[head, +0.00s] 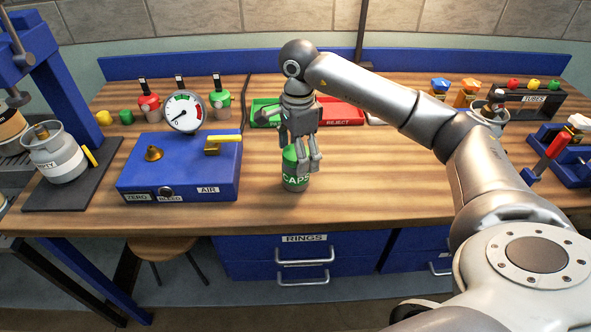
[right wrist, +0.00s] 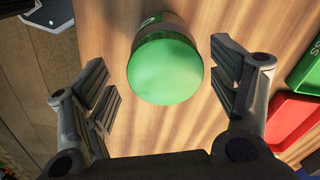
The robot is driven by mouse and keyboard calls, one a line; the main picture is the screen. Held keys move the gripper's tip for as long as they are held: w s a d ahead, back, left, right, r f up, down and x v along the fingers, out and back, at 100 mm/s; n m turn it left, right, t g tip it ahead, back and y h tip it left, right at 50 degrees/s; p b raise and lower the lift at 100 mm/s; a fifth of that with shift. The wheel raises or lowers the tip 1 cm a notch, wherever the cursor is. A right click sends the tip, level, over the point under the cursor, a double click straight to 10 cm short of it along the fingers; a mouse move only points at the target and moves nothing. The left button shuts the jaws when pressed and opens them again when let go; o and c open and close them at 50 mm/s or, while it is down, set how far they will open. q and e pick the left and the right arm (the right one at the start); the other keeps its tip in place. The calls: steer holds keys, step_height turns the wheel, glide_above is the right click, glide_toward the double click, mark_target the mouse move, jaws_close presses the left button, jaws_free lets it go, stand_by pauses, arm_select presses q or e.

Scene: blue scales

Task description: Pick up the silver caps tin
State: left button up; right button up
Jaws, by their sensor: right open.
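The caps tin (head: 295,180) is green, not silver, in these views. In the right wrist view the tin's green lid (right wrist: 165,68) lies between the two spread fingers of my right gripper (right wrist: 168,95), with a gap visible on each side. The fingers hide part of the tin in the head view. My left gripper is not in view.
A blue gauge box (head: 180,178) stands left of the tin. Behind it are a green tray (head: 264,108) and a red REJECT tray (head: 345,115). A silver canister (head: 58,160) stands on a dark mat at far left. Bench right of the tin is clear beneath my arm.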

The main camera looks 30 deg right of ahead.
steer(key=f, duration=0.2)
steer(key=f+p, duration=0.1)
steer(key=shift+w+a+f, duration=0.1)
steer(key=shift+w+f, duration=0.1)
steer(key=shift+f, duration=0.75)
steer(key=shift+w, duration=0.1)
steer(key=c, duration=1.1)
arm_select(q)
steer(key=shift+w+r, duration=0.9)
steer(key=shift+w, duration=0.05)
arm_select(e)
steer(key=shift+c, duration=0.5)
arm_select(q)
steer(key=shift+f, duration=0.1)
arm_select(e)
steer(key=shift+r, duration=0.1)
